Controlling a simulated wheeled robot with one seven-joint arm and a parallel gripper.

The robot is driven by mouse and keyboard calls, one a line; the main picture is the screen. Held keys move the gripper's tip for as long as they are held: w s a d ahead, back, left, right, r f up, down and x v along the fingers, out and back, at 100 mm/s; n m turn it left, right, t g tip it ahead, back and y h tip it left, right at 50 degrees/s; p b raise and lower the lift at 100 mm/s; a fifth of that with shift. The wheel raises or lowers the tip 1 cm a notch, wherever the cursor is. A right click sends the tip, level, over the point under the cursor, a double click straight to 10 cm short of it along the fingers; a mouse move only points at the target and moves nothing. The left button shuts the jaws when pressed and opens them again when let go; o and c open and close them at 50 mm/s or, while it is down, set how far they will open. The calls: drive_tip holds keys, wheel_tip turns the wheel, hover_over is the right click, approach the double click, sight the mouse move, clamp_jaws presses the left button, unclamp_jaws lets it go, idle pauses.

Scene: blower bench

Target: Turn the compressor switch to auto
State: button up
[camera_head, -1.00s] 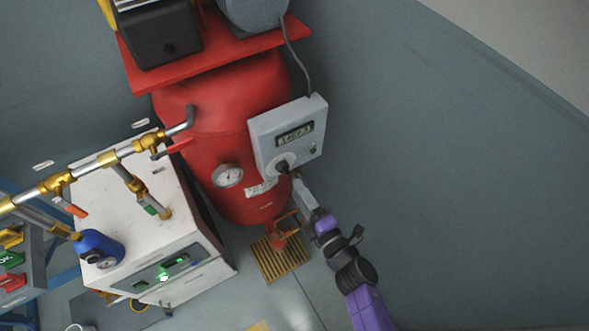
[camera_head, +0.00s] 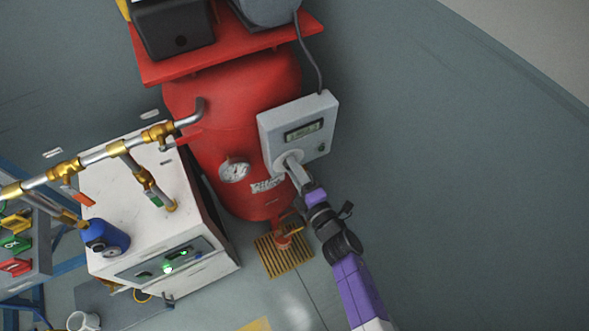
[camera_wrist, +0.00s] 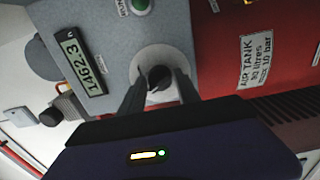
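The compressor's grey control box (camera_head: 309,112) is on the front of the red air tank (camera_head: 240,88). The black switch knob (camera_wrist: 159,77) sits on a pale round plate (camera_wrist: 152,58) at the box's lower part. My gripper (camera_wrist: 160,84) is at the switch, one finger on each side of the knob. Whether both fingers touch it I cannot tell. In the head view my gripper (camera_head: 293,163) covers the knob. The switch's position marks are not readable.
A pressure gauge (camera_head: 234,169) is on the tank, left of the box. A white cabinet (camera_head: 140,200) with brass-fitted pipes (camera_head: 97,161) stands to the left. A drain valve (camera_head: 282,240) stands over a yellow grate (camera_head: 284,259) below. Floor at right is clear.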

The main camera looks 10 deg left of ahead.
clamp_jaws()
drive_tip(key=shift+m, duration=0.4)
drive_tip(key=m+p, duration=0.2)
drive_tip(key=m, duration=0.9)
idle(0.4)
drive_tip(key=shift+o, duration=2.4)
unclamp_jaws()
